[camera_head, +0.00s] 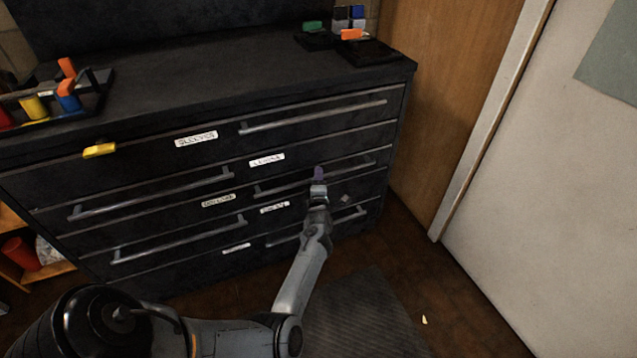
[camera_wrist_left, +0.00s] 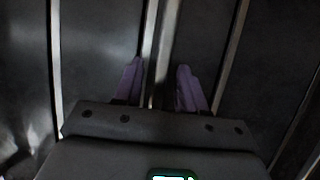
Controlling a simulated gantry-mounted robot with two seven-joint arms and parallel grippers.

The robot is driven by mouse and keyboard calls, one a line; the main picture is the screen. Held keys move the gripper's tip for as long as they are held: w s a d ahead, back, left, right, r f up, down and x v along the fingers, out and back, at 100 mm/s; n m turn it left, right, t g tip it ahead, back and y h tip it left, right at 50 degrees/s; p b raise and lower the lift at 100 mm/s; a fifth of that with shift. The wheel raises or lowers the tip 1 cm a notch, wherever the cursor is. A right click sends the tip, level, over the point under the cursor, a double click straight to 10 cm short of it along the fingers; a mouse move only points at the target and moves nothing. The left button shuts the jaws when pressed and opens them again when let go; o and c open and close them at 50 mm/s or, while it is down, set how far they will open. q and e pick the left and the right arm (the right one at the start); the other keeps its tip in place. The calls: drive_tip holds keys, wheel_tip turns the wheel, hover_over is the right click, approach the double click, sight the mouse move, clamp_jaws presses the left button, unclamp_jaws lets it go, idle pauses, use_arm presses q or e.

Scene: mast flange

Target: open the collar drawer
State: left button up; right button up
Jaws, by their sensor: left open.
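A dark chest of drawers (camera_head: 120,182) fills the head view's middle; its drawers look shut. Their white labels are too blurred to read surely, so I cannot tell which says collar. My left gripper (camera_head: 319,174) is at the middle of the second bar handle (camera_head: 273,189) on the right side, below a white label (camera_head: 266,160). In the left wrist view the purple fingers (camera_wrist_left: 161,86) are open, and a pale bar (camera_wrist_left: 167,50) runs between them with gaps on both sides. I cannot tell contact. The fingers hide part of the handle. My right gripper is out of view.
Other bar handles (camera_head: 315,118) stand out above and below. A yellow piece (camera_head: 99,150) sits on the front's left. A tray of coloured items (camera_head: 92,104) and small blocks (camera_head: 350,34) are on top. The floor before the chest has a grey mat (camera_head: 362,315).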

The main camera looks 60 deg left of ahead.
use_arm(q)
drive_tip(key=shift+w+a, duration=0.1)
drive_tip(key=shift+a, duration=0.05)
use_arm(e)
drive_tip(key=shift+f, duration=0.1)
use_arm(q)
clamp_jaws()
drive_tip(key=shift+r, duration=0.15)
